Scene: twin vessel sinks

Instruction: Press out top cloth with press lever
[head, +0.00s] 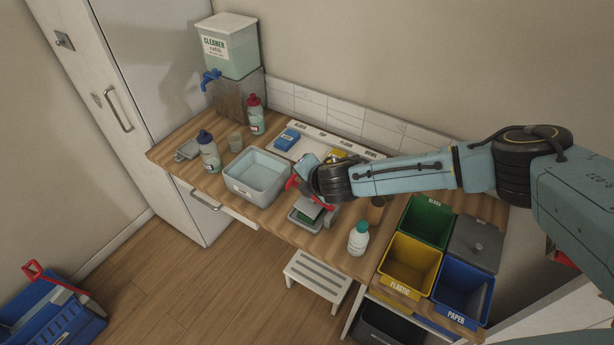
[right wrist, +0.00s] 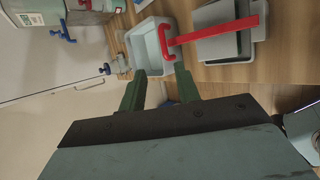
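The press (head: 300,222) is a grey tray-like unit on the wooden counter, right of the basin, partly hidden by my right arm. Its red lever (head: 296,184) stands at its back left. In the right wrist view the red lever (right wrist: 218,36) lies across the grey press (right wrist: 220,50). No cloth is clearly visible; a dark green patch shows at the press in the head view, and I cannot tell if it is cloth or my finger. My right gripper (right wrist: 160,72) is open and empty, its green fingers apart, just short of the lever's end. My left gripper is out of view.
A grey basin (head: 257,176) sits left of the press. A white bottle (head: 358,238) and brown cup (head: 375,209) stand to its right. Green, yellow (head: 410,262) and blue bins lie further right. A blue-capped bottle (head: 209,153) and cleaner dispenser (head: 232,47) are left.

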